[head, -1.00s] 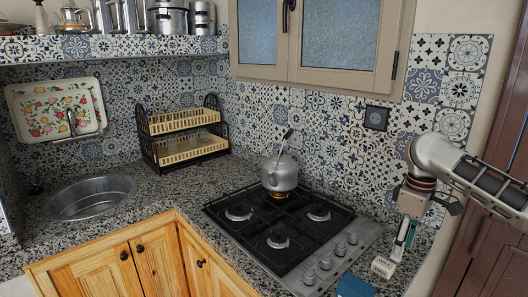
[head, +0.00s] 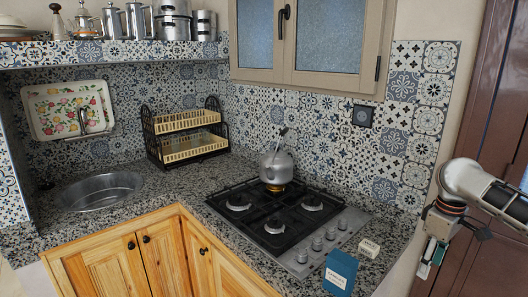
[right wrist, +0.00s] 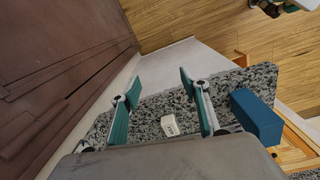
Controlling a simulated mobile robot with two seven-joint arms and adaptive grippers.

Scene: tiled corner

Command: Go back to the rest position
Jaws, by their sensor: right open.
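My right gripper (head: 430,258) is at the right of the head view, beside the right end of the counter, with its fingers pointing down. In the right wrist view its two teal fingers (right wrist: 160,103) are spread apart with nothing between them. A small white box with lettering (head: 369,248) stands on the counter to the left of this gripper; it also shows in the right wrist view (right wrist: 170,125). A blue box (head: 340,272) stands near the counter's front edge, and in the right wrist view (right wrist: 257,117) it is right of the fingers.
A metal kettle (head: 276,167) stands on the back burner of the black gas hob (head: 265,207). A two-tier dish rack (head: 190,143) and a round sink (head: 98,190) are farther left. A brown door (head: 475,150) is close behind my right arm.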

